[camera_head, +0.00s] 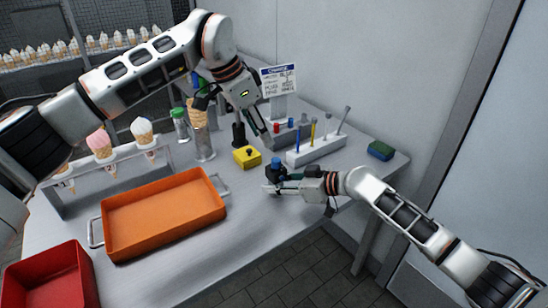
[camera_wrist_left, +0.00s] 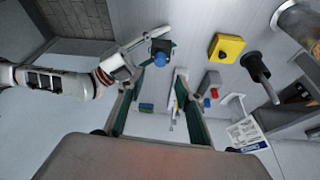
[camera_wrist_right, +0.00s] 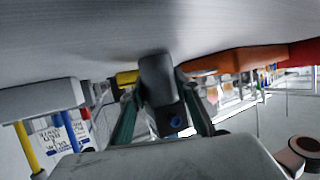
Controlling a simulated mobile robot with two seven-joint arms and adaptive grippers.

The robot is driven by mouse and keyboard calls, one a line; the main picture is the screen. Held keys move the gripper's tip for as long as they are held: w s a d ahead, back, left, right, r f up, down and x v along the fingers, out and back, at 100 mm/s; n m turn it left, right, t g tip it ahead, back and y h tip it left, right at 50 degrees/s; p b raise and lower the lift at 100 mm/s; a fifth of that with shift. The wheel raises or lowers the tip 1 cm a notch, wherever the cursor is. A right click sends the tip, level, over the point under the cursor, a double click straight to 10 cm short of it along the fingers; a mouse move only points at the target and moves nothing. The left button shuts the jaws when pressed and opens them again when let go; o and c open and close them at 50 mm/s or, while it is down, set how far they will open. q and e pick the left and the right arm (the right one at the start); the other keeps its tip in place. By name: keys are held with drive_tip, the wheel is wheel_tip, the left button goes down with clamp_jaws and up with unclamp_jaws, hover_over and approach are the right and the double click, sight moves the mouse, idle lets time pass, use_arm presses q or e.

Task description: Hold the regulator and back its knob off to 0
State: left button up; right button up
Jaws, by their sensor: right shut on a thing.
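The regulator is a dark body with a blue knob (camera_head: 277,163) on top, near the front edge of the table. My right gripper (camera_head: 284,184) is shut on the regulator's body from the right side. In the right wrist view the dark regulator (camera_wrist_right: 158,80) sits between the fingers. In the left wrist view the blue knob (camera_wrist_left: 160,60) shows beyond the left finger. My left gripper (camera_head: 262,128) is open and empty, above and behind the regulator, apart from the knob. The knob's scale or pointer cannot be read.
A yellow box with a black button (camera_head: 247,157) stands left of the regulator. A white rack of tools (camera_head: 316,152) and a sign (camera_head: 279,80) are behind. An orange tray (camera_head: 165,213), a cone rack (camera_head: 110,170) and a red bin (camera_head: 50,278) are at left. A green-blue sponge (camera_head: 380,150) lies right.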

sight(275, 160)
use_arm(q)
drive_tip(key=x, duration=1)
clamp_jaws()
